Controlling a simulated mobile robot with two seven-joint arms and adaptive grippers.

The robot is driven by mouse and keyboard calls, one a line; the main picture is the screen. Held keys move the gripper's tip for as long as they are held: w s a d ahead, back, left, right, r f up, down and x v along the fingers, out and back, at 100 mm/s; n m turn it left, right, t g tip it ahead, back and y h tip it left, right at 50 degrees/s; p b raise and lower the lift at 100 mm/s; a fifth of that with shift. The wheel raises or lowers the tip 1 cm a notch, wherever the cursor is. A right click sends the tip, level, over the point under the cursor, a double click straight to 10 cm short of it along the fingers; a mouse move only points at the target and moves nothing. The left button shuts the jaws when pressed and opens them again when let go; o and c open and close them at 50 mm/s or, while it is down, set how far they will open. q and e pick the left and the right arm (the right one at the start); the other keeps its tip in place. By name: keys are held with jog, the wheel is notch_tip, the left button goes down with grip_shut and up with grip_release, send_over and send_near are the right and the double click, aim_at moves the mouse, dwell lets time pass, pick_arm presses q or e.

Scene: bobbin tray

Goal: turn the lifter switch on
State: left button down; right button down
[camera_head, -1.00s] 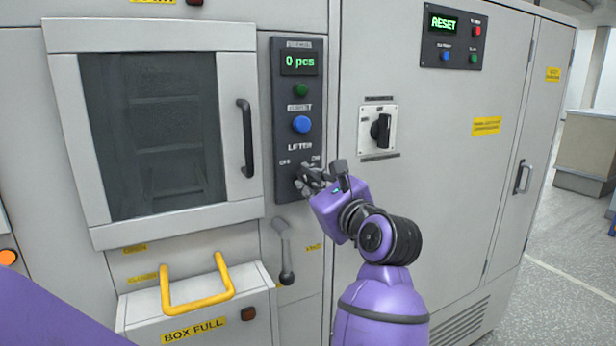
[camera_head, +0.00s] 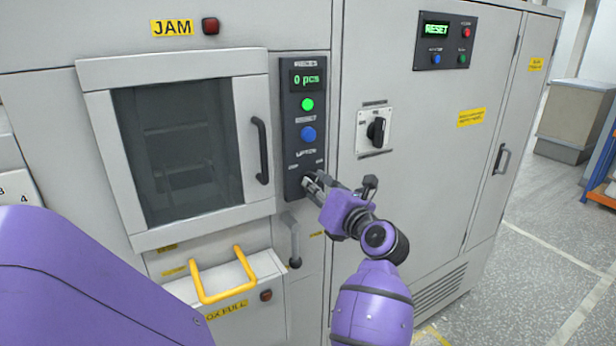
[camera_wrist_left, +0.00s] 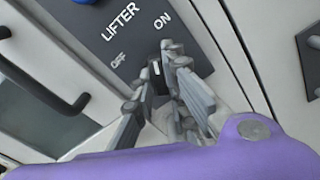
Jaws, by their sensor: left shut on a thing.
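The lifter switch is a small dark knob with a white mark (camera_wrist_left: 156,68), seen in the left wrist view below the LIFTER, OFF and ON labels. Its white mark points up in that picture, roughly toward ON. My left gripper (camera_head: 309,183) is at the bottom of the dark control panel (camera_head: 293,150). In the left wrist view its fingers (camera_wrist_left: 160,85) are closed around the knob, one on each side, hiding part of it. In the head view the gripper hides the knob. My right gripper is not in view.
Above the switch are a blue button (camera_head: 308,134), a lit green button (camera_head: 307,104) and a "0 pcs" display (camera_head: 308,79). A windowed door with a dark handle (camera_head: 261,150) is left. A lever (camera_head: 293,240) hangs below. A rotary switch (camera_head: 376,131) is right.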

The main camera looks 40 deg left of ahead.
pick_arm(q)
jog(key=m+p, duration=0.2)
jog(key=shift+r+m, duration=0.15)
jog(key=shift+m, duration=0.15)
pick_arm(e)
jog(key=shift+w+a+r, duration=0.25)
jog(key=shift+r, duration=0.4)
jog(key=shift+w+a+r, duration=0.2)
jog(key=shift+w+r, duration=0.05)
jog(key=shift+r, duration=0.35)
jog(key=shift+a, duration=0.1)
pick_arm(q)
jog(key=c, duration=1.8)
grip_release()
jog(key=shift+o, duration=0.2)
jog(key=v, duration=1.2)
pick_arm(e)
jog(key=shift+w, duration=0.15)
pick_arm(q)
jog(key=shift+d, duration=0.1)
